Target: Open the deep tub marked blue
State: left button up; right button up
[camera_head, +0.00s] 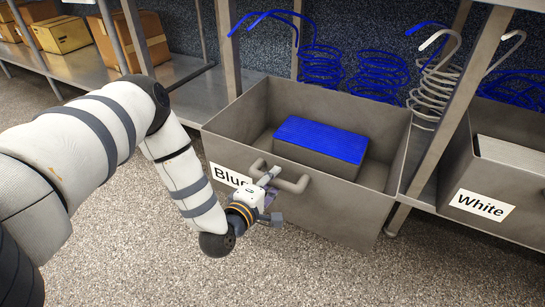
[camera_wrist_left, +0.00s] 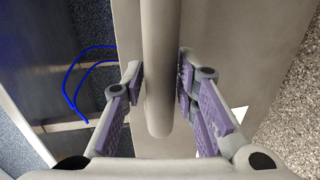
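The deep grey tub (camera_head: 335,212) with the "Blue" label (camera_head: 226,176) stands well out in front of the shelf in the head view. Its top is open, and a block with a blue top (camera_head: 322,138) lies inside. A grey bar handle (camera_head: 298,185) is on its front. My left gripper (camera_head: 268,181) is at the left end of this handle. In the left wrist view the handle (camera_wrist_left: 160,110) runs between the purple finger pads, which appear to press on both sides. My right gripper is in neither view.
A second tub marked "White" (camera_head: 480,205) sits at the right, behind a shelf post (camera_head: 465,90). Blue coils (camera_head: 378,75) and a pale coil (camera_head: 436,85) stand behind the tubs. Cardboard boxes (camera_head: 62,35) are on the left shelf. The speckled floor (camera_head: 150,260) in front is clear.

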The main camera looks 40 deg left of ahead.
pick_arm(q)
jog(key=shift+o, duration=0.3)
jog(key=shift+s, duration=0.1)
jog(key=v, duration=1.1)
jog(key=shift+s, duration=0.35)
jog(key=shift+r, duration=0.1)
